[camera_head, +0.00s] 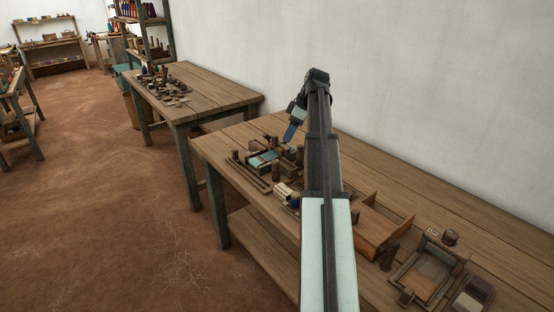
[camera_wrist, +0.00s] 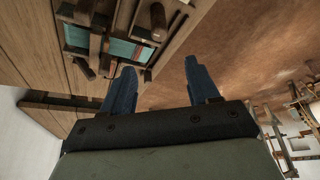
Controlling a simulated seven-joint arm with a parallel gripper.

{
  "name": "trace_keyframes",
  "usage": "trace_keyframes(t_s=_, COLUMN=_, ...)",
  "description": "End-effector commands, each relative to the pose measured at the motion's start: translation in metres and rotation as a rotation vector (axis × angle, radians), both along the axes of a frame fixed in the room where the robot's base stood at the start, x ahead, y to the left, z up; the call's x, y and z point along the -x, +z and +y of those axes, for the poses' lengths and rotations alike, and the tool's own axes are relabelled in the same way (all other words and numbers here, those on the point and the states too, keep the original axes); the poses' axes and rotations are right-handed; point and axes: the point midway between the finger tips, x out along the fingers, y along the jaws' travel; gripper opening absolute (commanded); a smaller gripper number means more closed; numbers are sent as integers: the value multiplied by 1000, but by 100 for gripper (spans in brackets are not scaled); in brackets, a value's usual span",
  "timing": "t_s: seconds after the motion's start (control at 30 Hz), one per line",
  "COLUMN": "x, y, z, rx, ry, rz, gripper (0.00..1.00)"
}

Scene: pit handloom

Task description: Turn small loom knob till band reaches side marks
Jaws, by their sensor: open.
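The small loom (camera_head: 251,171) is a dark wooden frame on the near workbench, with a teal band (camera_head: 264,160) across it. In the wrist view the teal band (camera_wrist: 76,36) shows at upper left, partly covered by dark wooden bars. A round upright wooden peg (camera_wrist: 158,21) stands at the loom's edge there; I cannot tell if it is the knob. The side marks are too small to make out. My gripper (camera_head: 290,134) hangs above the loom's far right side. In the wrist view its two blue fingers (camera_wrist: 159,66) are apart and hold nothing.
An orange-brown wooden tray (camera_head: 375,226), a small framed box (camera_head: 424,272) and several wooden blocks stand along the bench (camera_head: 236,150). My arm hides part of the bench's middle. A second bench (camera_head: 215,94) with small pieces stands behind at left. The white wall is close behind.

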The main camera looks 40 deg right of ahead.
Motion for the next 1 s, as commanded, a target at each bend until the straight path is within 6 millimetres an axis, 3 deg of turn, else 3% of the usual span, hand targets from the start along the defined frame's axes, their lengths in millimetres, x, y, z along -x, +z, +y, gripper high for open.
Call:
trace_keyframes(t_s=0.7, x=-34, y=-102, z=26, rx=0, ry=-1, rz=2, gripper=60)
trace_keyframes(t_s=1.0, x=-41, y=-124, z=30, rx=1, ry=-1, rz=0, gripper=60)
